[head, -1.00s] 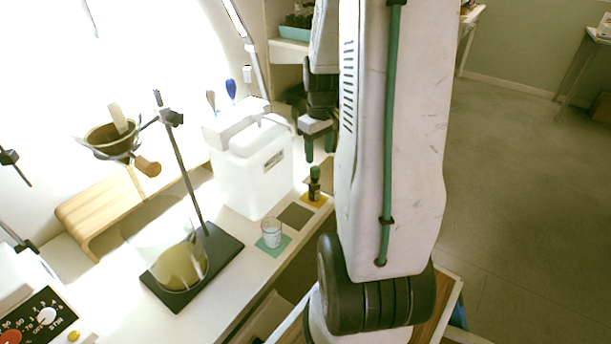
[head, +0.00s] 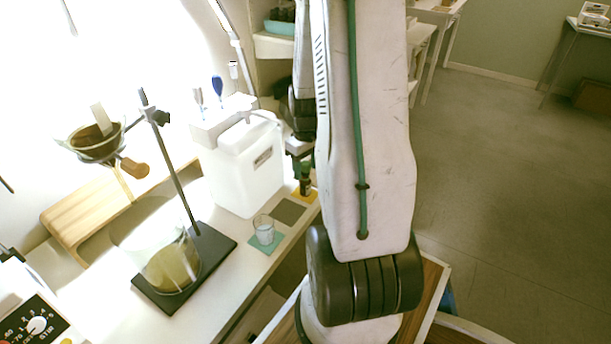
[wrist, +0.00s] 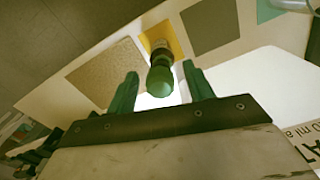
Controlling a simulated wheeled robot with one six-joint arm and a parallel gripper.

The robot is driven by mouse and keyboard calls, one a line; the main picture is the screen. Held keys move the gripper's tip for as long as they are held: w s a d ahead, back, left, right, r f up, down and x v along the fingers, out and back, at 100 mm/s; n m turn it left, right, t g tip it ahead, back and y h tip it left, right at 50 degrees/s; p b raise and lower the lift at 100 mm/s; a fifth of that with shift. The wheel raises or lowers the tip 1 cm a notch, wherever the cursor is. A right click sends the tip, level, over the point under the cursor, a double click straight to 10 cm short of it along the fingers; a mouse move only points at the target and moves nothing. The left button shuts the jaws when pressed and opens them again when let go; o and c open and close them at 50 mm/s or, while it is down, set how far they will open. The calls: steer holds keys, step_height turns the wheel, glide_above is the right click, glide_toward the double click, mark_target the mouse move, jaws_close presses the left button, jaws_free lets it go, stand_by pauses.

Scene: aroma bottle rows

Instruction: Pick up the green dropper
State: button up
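The green dropper (wrist: 160,79) has a rounded green bulb and caps a small dark bottle (head: 305,187) with a pale label. The bottle stands upright on a yellow square (wrist: 152,38) on the bench. My gripper (wrist: 160,71) is open, with one green finger on each side of the bulb, and gaps show on both sides in the wrist view. In the head view my gripper (head: 300,167) is right over the bottle and partly hides the dropper.
A white jug (head: 245,175) stands close left of the bottle. A small glass beaker (head: 264,229) on a teal square and a bare grey square (head: 289,211) are nearer. A stand with a glass vessel (head: 172,262) is further left.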

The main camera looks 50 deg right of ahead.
steer(key=c, duration=0.6)
step_height(320, 180, up, 10)
steer(key=shift+r, duration=0.1)
stand_by(0.3)
